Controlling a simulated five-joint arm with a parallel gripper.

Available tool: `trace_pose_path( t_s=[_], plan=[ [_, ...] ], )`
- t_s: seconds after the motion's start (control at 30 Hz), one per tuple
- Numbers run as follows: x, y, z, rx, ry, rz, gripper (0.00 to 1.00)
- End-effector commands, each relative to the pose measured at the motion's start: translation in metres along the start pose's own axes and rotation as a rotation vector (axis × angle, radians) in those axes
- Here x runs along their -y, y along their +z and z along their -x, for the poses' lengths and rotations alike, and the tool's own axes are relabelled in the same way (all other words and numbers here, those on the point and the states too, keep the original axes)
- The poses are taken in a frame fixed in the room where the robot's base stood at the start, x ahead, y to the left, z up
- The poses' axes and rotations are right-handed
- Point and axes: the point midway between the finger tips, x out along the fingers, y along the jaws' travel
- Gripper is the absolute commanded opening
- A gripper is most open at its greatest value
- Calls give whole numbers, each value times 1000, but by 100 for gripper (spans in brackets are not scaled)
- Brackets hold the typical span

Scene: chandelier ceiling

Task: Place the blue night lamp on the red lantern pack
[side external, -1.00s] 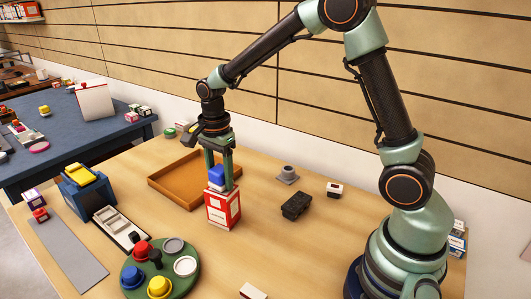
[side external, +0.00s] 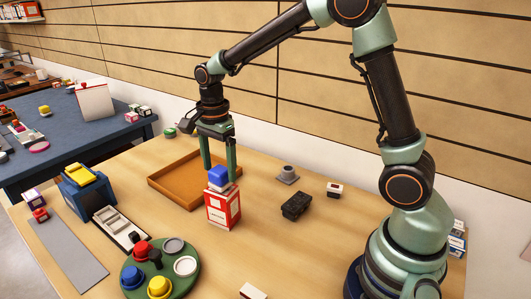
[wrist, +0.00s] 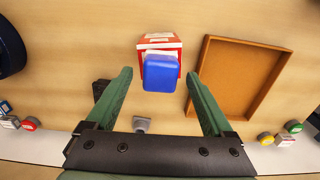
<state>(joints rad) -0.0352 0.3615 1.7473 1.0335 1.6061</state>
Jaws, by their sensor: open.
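The blue night lamp (side external: 218,175) sits upright on top of the red lantern pack (side external: 223,209), a red and white box standing on the wooden table. In the wrist view the blue lamp (wrist: 161,72) covers part of the top of the red pack (wrist: 158,43). My gripper (side external: 220,175) is open and empty. In the wrist view its two green fingers (wrist: 160,76) stand apart on either side of the lamp, with clear gaps. The lamp's underside is hidden from the wrist camera.
An orange tray (side external: 166,186) lies just behind and left of the pack. A black box (side external: 296,205) and a grey cup-like piece (side external: 288,174) lie to its right. A green round board (side external: 189,284) with coloured knobs stands in front.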

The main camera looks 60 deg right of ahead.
Motion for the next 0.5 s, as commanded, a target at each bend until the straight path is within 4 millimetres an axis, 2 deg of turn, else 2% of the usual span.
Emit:
trace_pose_path(
  t_s=[0.03,0.2,0.33,0.5],
  plan=[
    [2,0,13,0,-7,0,86],
    [1,0,48,0,-7,0,86],
    [1,0,70,0,-5,0,86],
    [0,0,87,0,-2,0,86]
  ],
)
